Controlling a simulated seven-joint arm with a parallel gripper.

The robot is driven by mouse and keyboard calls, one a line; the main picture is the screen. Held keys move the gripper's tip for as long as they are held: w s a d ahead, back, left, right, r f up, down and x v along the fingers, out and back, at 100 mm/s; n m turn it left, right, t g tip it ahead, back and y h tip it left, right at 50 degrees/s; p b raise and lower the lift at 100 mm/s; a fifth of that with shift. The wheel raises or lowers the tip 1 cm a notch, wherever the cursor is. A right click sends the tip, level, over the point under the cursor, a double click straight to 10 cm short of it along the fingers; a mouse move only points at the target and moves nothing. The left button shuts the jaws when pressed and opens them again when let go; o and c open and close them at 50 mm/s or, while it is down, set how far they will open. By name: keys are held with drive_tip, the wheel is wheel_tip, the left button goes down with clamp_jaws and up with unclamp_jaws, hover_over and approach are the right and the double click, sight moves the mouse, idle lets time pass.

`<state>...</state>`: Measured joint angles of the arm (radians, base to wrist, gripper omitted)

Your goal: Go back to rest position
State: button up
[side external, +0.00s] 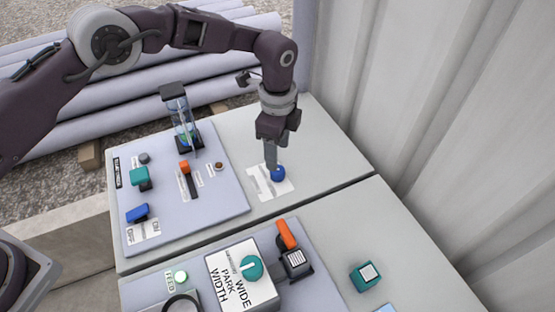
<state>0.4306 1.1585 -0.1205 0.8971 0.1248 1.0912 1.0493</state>
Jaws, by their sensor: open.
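My gripper (272,163) points down at the right of the back worktop, with its fingers just above or beside a blue round knob (278,174). The knob sits on a white label card (263,188) with printed marks. I cannot tell from this view whether the fingers touch the knob, as they partly cover it. The gripper is open. My arm reaches in from the upper left over the worktop.
A grey panel (225,200) left of the gripper carries a clear cylinder (184,125), an orange-topped slider (184,167), and teal and blue parts. In front are a teal dial (252,268), orange lever (286,233) and teal cube (365,277). A corrugated wall (420,90) rises right.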

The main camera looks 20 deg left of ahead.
drive_tip(key=shift+r, duration=0.4)
drive_tip(key=shift+a+r, duration=0.1)
drive_tip(key=shift+r, duration=0.15)
drive_tip(key=s+a+r+n+t, duration=0.1)
drive_tip(key=s+a+r+n, duration=0.2)
drive_tip(key=a+r, duration=0.35)
drive_tip(key=s+a+r+n+t, duration=0.1)
drive_tip(key=s+a+r+n, duration=0.25)
drive_tip(key=r, duration=0.65)
drive_tip(key=s+a+r+n+t, duration=0.1)
drive_tip(key=s+a+r+n, duration=0.15)
drive_tip(key=a+r, duration=0.4)
drive_tip(key=s+a+n+t, duration=0.1)
drive_tip(key=s+a+n, duration=0.1)
drive_tip(key=s, duration=0.5)
drive_tip(key=s+a+n, duration=0.3)
drive_tip(key=s+n, duration=0.1)
drive_tip(key=s, duration=0.4)
drive_tip(key=s+a+r+n+t, duration=0.1)
drive_tip(key=s+a+n, duration=0.1)
drive_tip(key=s, duration=0.5)
drive_tip(key=shift+s+a+n+t, duration=0.3)
drive_tip(key=shift+s+a+n, duration=0.05)
drive_tip(key=shift+n, duration=0.25)
